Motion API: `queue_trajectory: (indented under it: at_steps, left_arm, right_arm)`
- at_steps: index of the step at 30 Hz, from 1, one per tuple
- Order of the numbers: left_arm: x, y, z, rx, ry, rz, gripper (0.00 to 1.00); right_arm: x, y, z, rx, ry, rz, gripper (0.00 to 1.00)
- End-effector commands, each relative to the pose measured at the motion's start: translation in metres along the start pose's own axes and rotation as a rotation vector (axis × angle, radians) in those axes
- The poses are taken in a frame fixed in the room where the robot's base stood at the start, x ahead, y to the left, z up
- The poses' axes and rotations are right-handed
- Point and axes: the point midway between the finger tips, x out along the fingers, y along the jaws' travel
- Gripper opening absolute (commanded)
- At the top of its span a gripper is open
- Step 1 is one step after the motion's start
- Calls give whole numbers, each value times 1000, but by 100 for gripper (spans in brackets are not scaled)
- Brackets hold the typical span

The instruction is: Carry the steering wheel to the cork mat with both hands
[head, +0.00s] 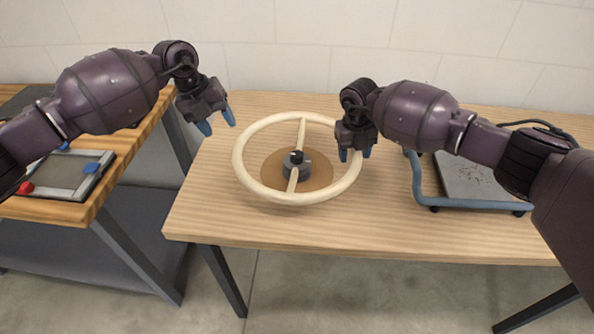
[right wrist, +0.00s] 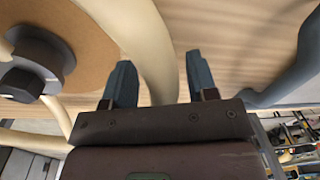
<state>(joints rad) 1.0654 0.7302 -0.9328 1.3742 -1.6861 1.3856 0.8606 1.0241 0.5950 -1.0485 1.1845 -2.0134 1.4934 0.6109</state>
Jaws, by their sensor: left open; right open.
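The cream steering wheel (head: 240,164) has a dark grey hub and two spokes. In the head view it is over the round brown cork mat (head: 322,172) on the wooden table, with its hub above the mat and its rim reaching beyond it. The mat also shows in the right wrist view (right wrist: 85,25). My left gripper (head: 217,122) is open and empty, to the left of the wheel and apart from it. My right gripper (head: 355,154) is open at the wheel's right rim. In the right wrist view the rim (right wrist: 150,50) passes between its two blue fingers (right wrist: 158,82).
A grey tray with a blue tubular frame (head: 416,180) stands at the right of the table (head: 290,228). On the separate wooden bench at the left lies a framed board (head: 65,172) with red and blue parts. The table front is clear.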

Motion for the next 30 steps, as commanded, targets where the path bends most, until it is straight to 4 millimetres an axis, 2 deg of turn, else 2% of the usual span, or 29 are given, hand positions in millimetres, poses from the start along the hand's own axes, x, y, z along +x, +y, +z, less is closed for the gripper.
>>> queue_trajectory:
  at_steps: [12,18,24,30]
  left_arm:
    - [0,0,0,0,0,0,52]
    - [0,0,0,0,0,0,52]
    - [0,0,0,0,0,0,52]
    - [0,0,0,0,0,0,52]
  right_arm:
    - [-75,0,1,0,-4,0,53]
    - [-102,0,0,0,-2,0,53]
    - [-114,0,0,1,-1,-1,53]
    - [-115,0,0,1,0,0,53]
